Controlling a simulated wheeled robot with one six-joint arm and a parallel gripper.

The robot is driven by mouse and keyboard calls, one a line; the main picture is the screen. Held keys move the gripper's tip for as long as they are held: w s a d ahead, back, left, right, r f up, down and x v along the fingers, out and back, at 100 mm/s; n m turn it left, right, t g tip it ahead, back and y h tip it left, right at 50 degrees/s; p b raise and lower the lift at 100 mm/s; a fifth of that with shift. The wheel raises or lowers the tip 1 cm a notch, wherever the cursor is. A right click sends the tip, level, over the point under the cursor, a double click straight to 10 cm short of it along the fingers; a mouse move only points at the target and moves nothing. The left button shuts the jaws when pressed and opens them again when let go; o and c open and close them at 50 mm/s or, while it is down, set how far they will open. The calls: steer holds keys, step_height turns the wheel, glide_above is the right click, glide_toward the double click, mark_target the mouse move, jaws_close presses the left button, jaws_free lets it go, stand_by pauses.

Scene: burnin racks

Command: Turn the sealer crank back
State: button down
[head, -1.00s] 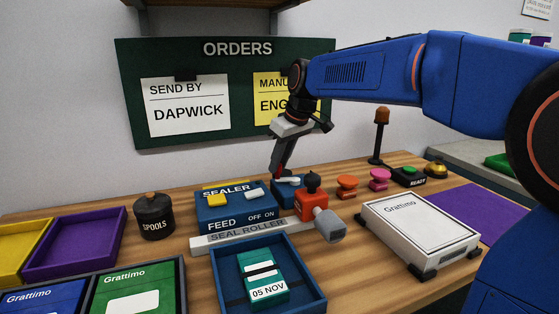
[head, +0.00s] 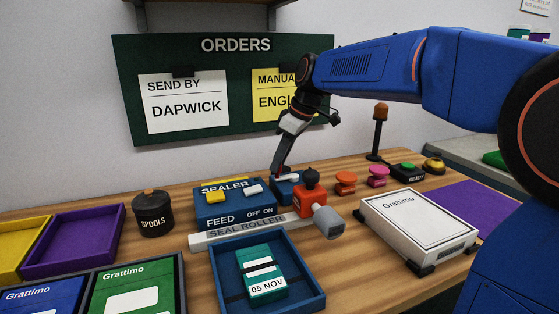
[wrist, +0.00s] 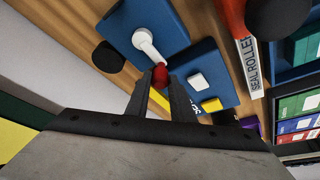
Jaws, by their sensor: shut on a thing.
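The blue sealer (head: 235,207) stands on the wooden bench, with a smaller blue crank box (head: 287,190) at its right. The white crank arm (wrist: 150,47) runs from its round pivot to a red knob (wrist: 160,73) at its end, above the gap between the two blue boxes in the wrist view. My gripper (wrist: 161,82) is shut on the red knob, its dark fingers on either side. In the head view my gripper (head: 276,172) comes down steeply onto the crank's left end, and its fingers partly hide the knob.
The red-orange roller handle (head: 310,203) with its grey end stands close at the right. The seal roller bar (head: 215,240) and a blue tray (head: 318,298) with a teal box lie in front. The orders board (head: 125,95) hangs behind my arm.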

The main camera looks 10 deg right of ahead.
steer(key=c, duration=1.5)
jaws_free()
steer(key=shift+c, duration=0.2)
steer(key=v, duration=1.7)
steer(key=shift+d, duration=0.25)
steer(key=shift+s+r, duration=0.1)
steer(key=shift+s, duration=0.05)
